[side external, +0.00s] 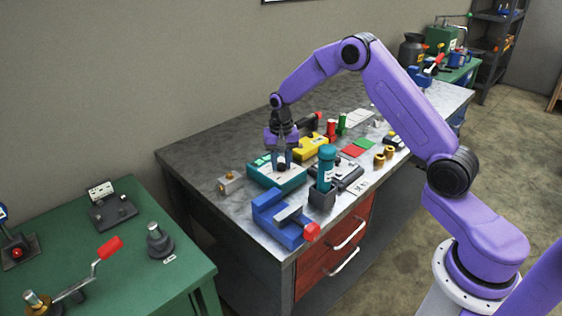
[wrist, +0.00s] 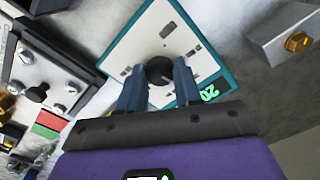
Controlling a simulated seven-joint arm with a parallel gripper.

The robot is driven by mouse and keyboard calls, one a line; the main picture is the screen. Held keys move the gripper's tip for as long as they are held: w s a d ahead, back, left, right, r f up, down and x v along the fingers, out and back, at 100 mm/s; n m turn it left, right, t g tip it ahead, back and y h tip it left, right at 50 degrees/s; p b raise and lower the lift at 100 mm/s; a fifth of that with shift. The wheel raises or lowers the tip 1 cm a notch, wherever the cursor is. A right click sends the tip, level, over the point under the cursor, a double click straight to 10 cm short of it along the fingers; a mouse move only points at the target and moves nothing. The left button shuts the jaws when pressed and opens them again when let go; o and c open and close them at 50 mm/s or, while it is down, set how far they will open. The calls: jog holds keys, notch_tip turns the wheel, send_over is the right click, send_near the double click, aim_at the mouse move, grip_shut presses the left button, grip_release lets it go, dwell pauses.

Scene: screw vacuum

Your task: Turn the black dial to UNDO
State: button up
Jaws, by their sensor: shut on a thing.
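The black dial (wrist: 159,70) sits on the white face of a teal-edged box (wrist: 140,42). The box lies on the metal workbench in the side view (side external: 268,181). My gripper (wrist: 160,76) is above the box, pointing down, with its two blue-grey fingers on either side of the dial and shut on it. It also shows in the side view (side external: 282,163), where the fingers hide the dial. A green lit display (wrist: 209,92) is near one edge of the face. The small marks on the face, including any UNDO label, are too small to read.
A blue vise (side external: 280,217) with a red handle end and a teal bottle (side external: 326,165) stand close in front of the box. A yellow device (side external: 311,146) is behind it. A metal block with a brass fitting (side external: 230,182) sits to its left.

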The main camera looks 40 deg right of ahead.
aim_at(281, 165)
jog(key=n, duration=0.6)
jog(key=shift+n, duration=0.3)
jog(key=n, duration=1)
jog(key=shift+w+d+n, duration=0.1)
jog(key=shift+n, duration=0.3)
jog(key=n, duration=0.5)
jog(key=shift+n, duration=0.3)
jog(key=o, duration=1)
jog(key=shift+o, duration=0.2)
notch_tip(281, 165, up, 18)
jog(key=shift+f, duration=0.25)
